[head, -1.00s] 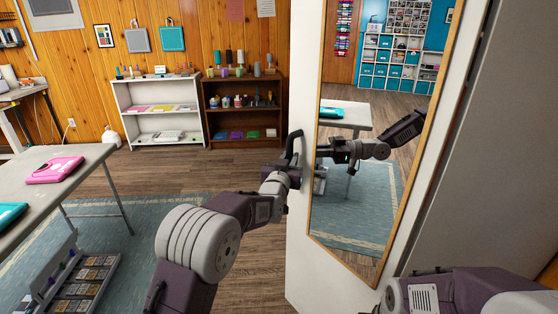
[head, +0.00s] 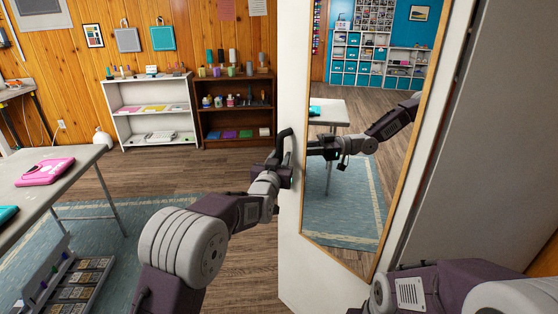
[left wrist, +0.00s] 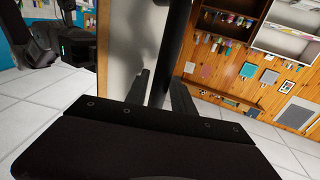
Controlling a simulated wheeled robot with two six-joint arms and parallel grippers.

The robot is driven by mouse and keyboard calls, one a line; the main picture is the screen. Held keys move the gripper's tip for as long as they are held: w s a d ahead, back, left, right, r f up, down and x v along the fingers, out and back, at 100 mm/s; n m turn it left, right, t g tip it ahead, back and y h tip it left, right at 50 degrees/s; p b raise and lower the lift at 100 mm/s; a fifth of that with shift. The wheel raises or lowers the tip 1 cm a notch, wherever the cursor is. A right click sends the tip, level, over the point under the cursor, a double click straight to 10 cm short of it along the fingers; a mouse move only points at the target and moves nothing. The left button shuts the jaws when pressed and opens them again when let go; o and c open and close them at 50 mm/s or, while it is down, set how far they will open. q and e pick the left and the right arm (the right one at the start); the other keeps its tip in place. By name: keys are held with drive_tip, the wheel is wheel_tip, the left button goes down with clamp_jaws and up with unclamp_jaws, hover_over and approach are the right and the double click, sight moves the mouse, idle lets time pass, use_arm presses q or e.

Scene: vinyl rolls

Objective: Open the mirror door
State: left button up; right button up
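The mirror door (head: 296,240) is a white panel with a tall wood-framed mirror (head: 345,200), standing right of centre in the head view. A dark bar handle (head: 284,146) is on its left side. My left gripper (head: 285,166) is at this handle. In the left wrist view, the fingers of my left gripper (left wrist: 160,92) lie close on both sides of the dark handle bar (left wrist: 177,40) and appear shut on it. The mirror reflects my left arm. My right arm shows at the lower right; its gripper is out of view.
A grey table (head: 70,172) with a pink case (head: 45,172) stands at the left, with a sample rack (head: 78,283) below. White (head: 152,110) and brown (head: 235,108) shelves line the back wall. Wooden floor lies clear between shelves and door. A grey panel (head: 470,130) rises at the right.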

use_arm(q)
drive_tip(key=s+a, duration=0.1)
drive_tip(key=s, duration=0.8)
drive_tip(key=shift+a+b, duration=0.35)
drive_tip(key=shift+w, duration=0.1)
